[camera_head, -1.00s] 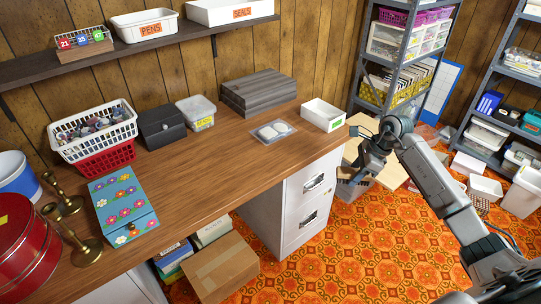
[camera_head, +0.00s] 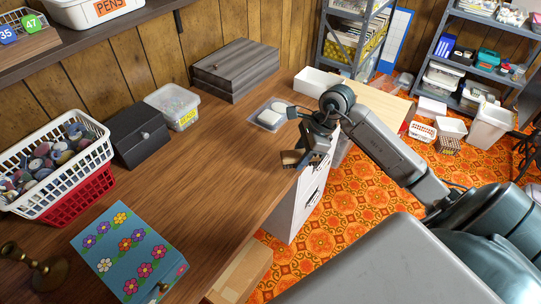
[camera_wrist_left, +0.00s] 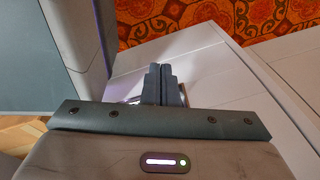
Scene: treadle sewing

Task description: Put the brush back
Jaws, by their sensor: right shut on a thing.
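My right gripper (camera_head: 304,152) is above the front edge of the wooden counter, near its right end. It is shut on a small brown, dark-ended thing (camera_head: 290,158), which looks like the brush, though the fingers and its small size hide its details. It appears to be held clear of the counter. My left gripper (camera_wrist_left: 160,85) shows in the left wrist view with its two dark fingers together and nothing between them. It is over white panel surfaces. The left gripper does not show in the head view.
A shallow clear tray (camera_head: 257,121) with white rounded things lies just behind the right gripper. An open white box (camera_head: 312,84), grey wooden box (camera_head: 236,68), labelled tub (camera_head: 172,104), black box (camera_head: 137,133), basket (camera_head: 88,162) and flowered box (camera_head: 128,252) stand around. The counter's middle is clear.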

